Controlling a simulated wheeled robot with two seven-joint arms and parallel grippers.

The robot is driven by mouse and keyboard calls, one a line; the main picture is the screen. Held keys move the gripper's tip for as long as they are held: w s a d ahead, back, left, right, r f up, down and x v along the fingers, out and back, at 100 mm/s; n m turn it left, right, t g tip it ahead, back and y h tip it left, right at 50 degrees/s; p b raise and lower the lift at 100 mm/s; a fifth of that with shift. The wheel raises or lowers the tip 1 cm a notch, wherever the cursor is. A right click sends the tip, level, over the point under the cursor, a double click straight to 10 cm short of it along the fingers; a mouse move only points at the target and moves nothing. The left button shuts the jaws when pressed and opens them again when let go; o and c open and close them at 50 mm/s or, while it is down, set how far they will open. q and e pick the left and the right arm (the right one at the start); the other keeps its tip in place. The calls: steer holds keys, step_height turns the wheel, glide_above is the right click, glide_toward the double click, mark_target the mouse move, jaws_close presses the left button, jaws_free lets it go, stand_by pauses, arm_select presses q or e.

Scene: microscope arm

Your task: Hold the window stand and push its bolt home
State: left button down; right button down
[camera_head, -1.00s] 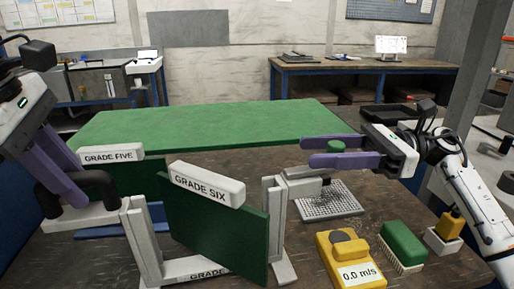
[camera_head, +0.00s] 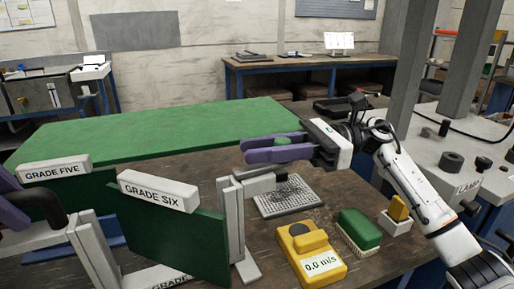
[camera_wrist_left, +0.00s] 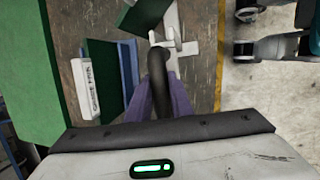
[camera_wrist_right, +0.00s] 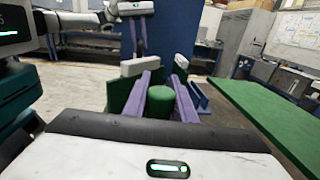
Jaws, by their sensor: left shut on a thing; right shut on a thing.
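The window stand has pale upright posts (camera_head: 231,220) and dark green panels, one marked GRADE SIX (camera_head: 160,190). A black curved handle (camera_head: 42,205) is at its left, also seen in the left wrist view (camera_wrist_left: 159,75). My left gripper (camera_wrist_left: 160,92) is shut on this handle. The bolt's grey housing (camera_head: 250,185) juts right from the right post, with a dark end showing. The bolt's inside is hidden.
A yellow meter reading 0.0 m/s (camera_head: 318,262), a green brush (camera_head: 360,228) and a small yellow block in a white holder (camera_head: 399,208) stand right of the stand. A perforated grey plate (camera_head: 290,197) lies behind. A green mat (camera_head: 150,135) covers the back.

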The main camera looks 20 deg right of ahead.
mark_target(237, 169)
arm_select(q)
steer(key=shift+d, duration=0.1)
arm_select(e)
steer(key=a, duration=0.4)
steer(key=shift+s+a, duration=0.25)
steer(key=shift+a, duration=0.05)
steer(key=c, duration=1.5)
jaws_free()
steer(key=shift+o, duration=0.2)
steer(key=s+d, duration=0.1)
steer(key=d, duration=1.1)
steer(key=shift+s, duration=0.1)
arm_select(q)
steer(key=c, duration=1.5)
jaws_free()
